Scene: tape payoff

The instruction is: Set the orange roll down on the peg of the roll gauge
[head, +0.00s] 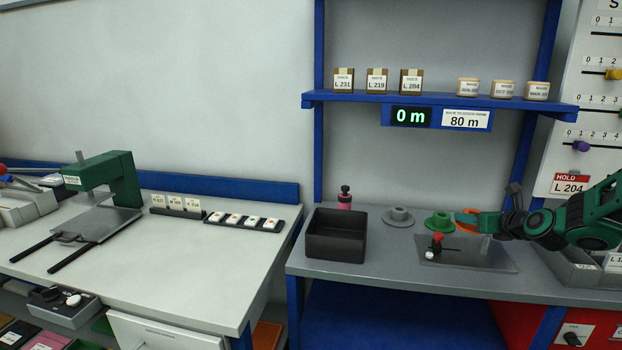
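The orange roll (466,218) shows as a small orange shape at the left end of my gripper (474,216), which reaches in from the right over the right bench. My gripper looks shut on the roll, though the fingers are small and partly hide it. Below is a grey plate (490,262) with a red-knobbed black part (437,241) at its left and a pale upright post (485,243) below my gripper. This may be the roll gauge and its peg; I cannot tell for sure. The roll appears above the plate and apart from it.
A green round piece with a hub (438,223) stands just left of the roll, and a grey one (398,217) farther left. Overhead, a blue shelf (440,98) carries a display (411,116) reading 0 m.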

